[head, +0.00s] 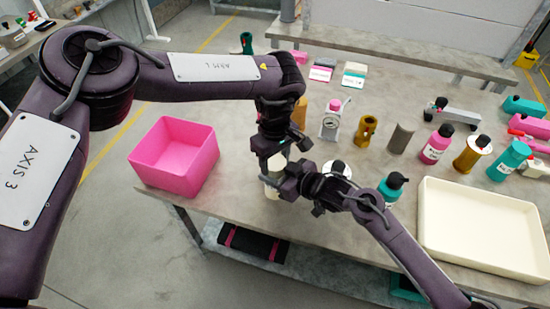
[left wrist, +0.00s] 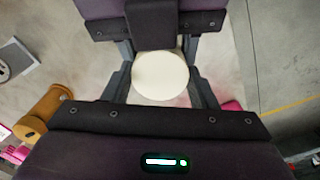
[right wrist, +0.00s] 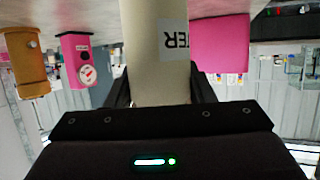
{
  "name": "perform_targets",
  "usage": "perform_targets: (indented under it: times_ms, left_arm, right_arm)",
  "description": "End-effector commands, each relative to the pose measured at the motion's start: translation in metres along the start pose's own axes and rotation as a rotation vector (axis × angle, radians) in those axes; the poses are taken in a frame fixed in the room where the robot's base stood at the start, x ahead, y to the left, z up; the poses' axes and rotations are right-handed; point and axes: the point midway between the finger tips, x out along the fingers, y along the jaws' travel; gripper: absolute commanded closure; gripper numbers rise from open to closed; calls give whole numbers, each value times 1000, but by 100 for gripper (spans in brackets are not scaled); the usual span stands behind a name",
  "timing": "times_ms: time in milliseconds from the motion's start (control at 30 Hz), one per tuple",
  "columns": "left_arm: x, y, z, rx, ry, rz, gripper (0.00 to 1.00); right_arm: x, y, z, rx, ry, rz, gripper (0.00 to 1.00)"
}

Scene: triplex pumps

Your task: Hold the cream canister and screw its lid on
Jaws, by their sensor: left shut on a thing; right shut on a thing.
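The cream canister (head: 272,180) stands upright near the front edge of the table, mostly covered by my grippers in the head view. My right gripper (head: 284,182) is shut on its side. The right wrist view shows the canister (right wrist: 155,55) between the fingers, with part of an upside-down label reading "TER". My left gripper (head: 277,148) points down from above and is shut on the round cream lid (left wrist: 160,75), which shows face-on in the left wrist view. The lid is over the canister; whether its threads are engaged is hidden.
A pink bin (head: 175,157) stands to the left, and a cream tray (head: 485,225) at the front right. A teal bottle (head: 392,188) is close to my right forearm. A gold part (head: 366,131), a grey cylinder (head: 401,138) and a pink bottle (head: 437,144) stand behind.

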Motion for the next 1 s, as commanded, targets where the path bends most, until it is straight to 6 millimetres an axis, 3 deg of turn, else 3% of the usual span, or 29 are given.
perform_targets:
  times_ms: [300,333,467,767,1000]
  left_arm:
    - [0,0,0,31,0,0,69]
    - [0,0,0,31,0,0,44]
    - [0,0,0,30,0,0,27]
    - [-1,0,0,29,0,0,26]
    - [-25,1,0,29,1,3,26]
  right_arm:
    - [0,0,0,0,-1,0,100]
    - [0,0,0,0,-1,0,100]
    - [0,0,0,0,-1,0,100]
    - [0,0,0,0,-1,0,100]
    - [0,0,0,0,-1,0,100]
